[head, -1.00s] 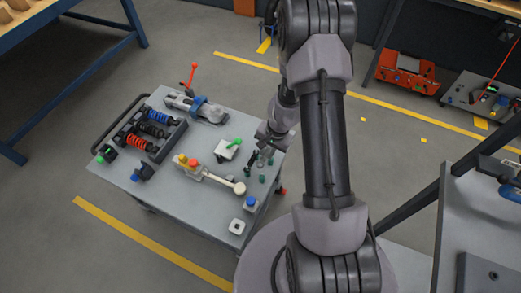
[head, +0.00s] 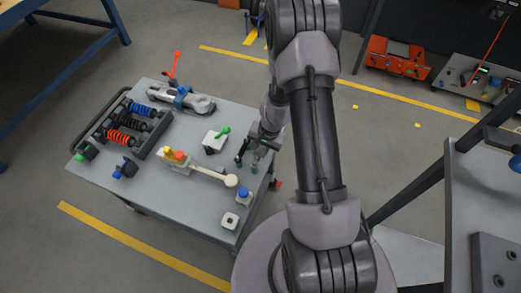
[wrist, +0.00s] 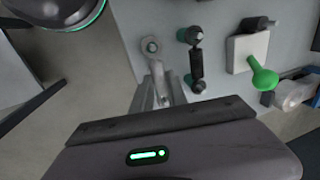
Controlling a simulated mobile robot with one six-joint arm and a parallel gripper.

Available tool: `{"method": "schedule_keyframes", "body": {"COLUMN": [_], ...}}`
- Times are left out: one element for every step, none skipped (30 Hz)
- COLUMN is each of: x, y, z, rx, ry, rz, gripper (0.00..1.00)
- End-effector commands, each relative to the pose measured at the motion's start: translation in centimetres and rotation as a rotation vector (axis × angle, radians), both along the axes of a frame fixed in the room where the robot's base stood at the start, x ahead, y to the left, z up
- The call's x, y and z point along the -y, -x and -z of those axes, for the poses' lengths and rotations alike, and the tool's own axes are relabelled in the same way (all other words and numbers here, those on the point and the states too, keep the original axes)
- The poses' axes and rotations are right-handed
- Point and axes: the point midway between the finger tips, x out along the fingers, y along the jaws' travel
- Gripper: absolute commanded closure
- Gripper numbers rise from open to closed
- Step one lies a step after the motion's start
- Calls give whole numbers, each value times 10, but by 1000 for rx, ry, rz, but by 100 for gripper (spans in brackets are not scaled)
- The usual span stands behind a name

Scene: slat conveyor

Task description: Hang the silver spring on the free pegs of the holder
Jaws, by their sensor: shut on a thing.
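The holder (head: 161,129) is a dark rack at the table's left, bearing a blue spring (head: 143,110), a black spring (head: 133,122) and a red spring (head: 121,137). Its free pegs are too small to make out. My gripper (head: 262,146) is low at the table's right side. In the wrist view its fingers (wrist: 157,80) are shut on a part that seems to be the silver spring; only its grey eye end (wrist: 150,46) shows clearly past the fingertips. The rest is hidden by the fingers. I cannot tell whether it touches its support.
A black damper-like part (wrist: 196,62) stands close beside the fingers. Nearby are a white block with a green lever (head: 215,141), a cream-ended bar (head: 210,173) and a blue-topped block (head: 243,196).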

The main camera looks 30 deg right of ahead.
Motion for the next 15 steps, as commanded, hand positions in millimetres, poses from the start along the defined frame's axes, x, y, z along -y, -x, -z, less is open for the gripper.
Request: {"method": "schedule_keyframes", "body": {"x": [0,0,0,0,0,0,0,0,0,0,0,0,0,0,0], "y": [0,0,0,0,0,0,0,0,0,0,0,0,0,0,0], "z": [4,4,4,4,3,3,3,3,2,2,2,2,2,2,2], "rx": [0,0,0,0,0,0,0,0,0,0,0,0,0,0,0], "ry": [0,0,0,0,0,0,0,0,0,0,0,0,0,0,0], "rz": [0,0,0,0,0,0,0,0,0,0,0,0,0,0,0], "gripper": [100,100,100,100,100,100,100,100,100,100,100,100,100,100,79]}}
